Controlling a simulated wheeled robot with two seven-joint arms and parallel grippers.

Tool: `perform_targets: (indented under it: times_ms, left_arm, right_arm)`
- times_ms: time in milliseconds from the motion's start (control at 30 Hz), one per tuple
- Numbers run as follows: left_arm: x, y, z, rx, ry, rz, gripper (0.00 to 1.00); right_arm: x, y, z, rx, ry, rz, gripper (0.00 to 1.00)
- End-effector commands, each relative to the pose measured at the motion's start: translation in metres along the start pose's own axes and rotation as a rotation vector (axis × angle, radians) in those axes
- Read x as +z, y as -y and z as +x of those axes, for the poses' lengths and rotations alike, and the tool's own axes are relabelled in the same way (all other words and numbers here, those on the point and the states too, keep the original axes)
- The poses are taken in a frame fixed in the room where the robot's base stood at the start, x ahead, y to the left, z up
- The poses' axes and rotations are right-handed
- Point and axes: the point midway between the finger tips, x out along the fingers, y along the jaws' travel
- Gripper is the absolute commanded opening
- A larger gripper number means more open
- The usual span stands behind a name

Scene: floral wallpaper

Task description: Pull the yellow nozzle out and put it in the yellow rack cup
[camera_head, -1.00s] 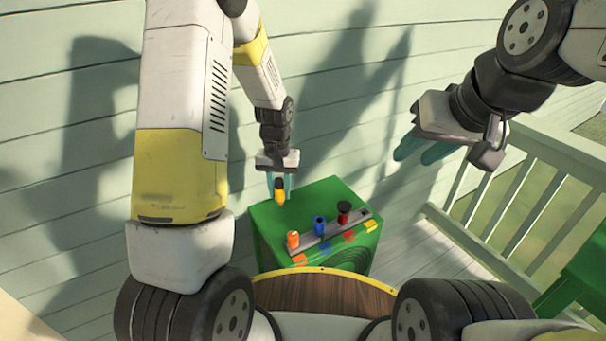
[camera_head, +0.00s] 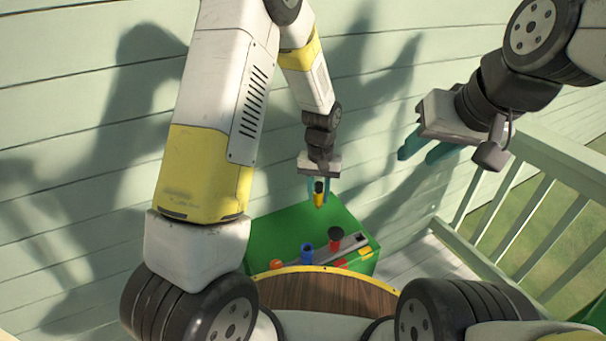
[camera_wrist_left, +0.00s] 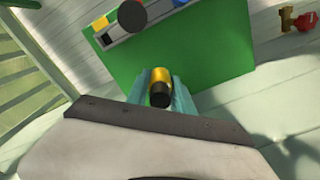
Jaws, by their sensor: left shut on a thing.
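The yellow nozzle (camera_head: 319,199), with a dark end, is held between the fingers of my left gripper (camera_head: 318,190). It hangs above the green box (camera_head: 275,233), apart from its top. In the left wrist view the nozzle (camera_wrist_left: 160,80) sits between the teal fingers. The grey rack (camera_head: 348,246) lies along the box's near side; it also shows in the left wrist view (camera_wrist_left: 157,14). I cannot make out which cup is the yellow one. My right gripper (camera_head: 424,147) is open and empty, up at the right, away from the box.
A blue nozzle (camera_head: 307,253), a red nozzle with a dark top (camera_head: 335,239) and an orange one (camera_head: 276,265) stand along the rack. A plank wall (camera_head: 80,120) is behind the box. A white railing (camera_head: 540,210) is at the right. A red object (camera_wrist_left: 312,18) lies right of the box.

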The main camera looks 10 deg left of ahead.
Motion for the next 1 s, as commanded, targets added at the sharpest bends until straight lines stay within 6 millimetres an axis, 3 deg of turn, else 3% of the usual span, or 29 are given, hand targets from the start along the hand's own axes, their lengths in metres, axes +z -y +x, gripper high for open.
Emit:
perform_targets:
  times_ms: [200, 400, 600, 1000]
  left_arm:
    - [0.004, -0.068, 0.008, -0.001, 0.001, 0.05, 0.0]
    - [0.013, -0.115, 0.014, -0.003, 0.001, 0.079, 0.0]
    - [0.017, -0.132, 0.016, -0.004, 0.001, 0.088, 0.0]
    - [0.018, -0.132, 0.017, -0.004, 0.002, 0.076, 0.0]
  right_arm:
    - [0.0, 0.0, 0.0, 0.0, 0.0, 0.0, 0.36]
    - [0.0, 0.0, 0.0, 0.0, 0.0, 0.0, 0.36]
    - [0.0, 0.0, 0.0, 0.0, 0.0, 0.0, 0.36]
    - [0.0, 0.0, 0.0, 0.0, 0.0, 0.0, 0.36]
